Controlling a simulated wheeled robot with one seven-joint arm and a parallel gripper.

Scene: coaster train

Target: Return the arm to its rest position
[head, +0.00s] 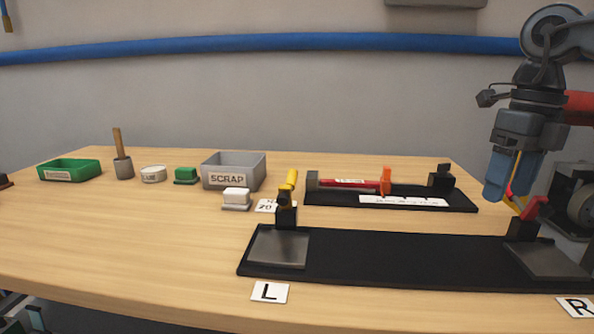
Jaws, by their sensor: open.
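My gripper (510,190) is at the right of the head view, pointing down with its blue fingers just above a small black stand (522,228) at the right end of the black base plate (400,262). A red lever-like part (536,207) sits on that stand, close under the fingers. A thin yellow-orange piece shows by the fingers, and I cannot tell what it belongs to. The gripper is open. Whether the fingertips touch the red part is unclear. My arm reaches in from the upper right.
A yellow-topped stand (287,190) rises at the plate's left end. Behind lies a black rack (330,198) with a red bar (350,183). A grey SCRAP bin (233,160), green tray (69,162), brush (123,165) and small blocks stand left. The front left table is clear.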

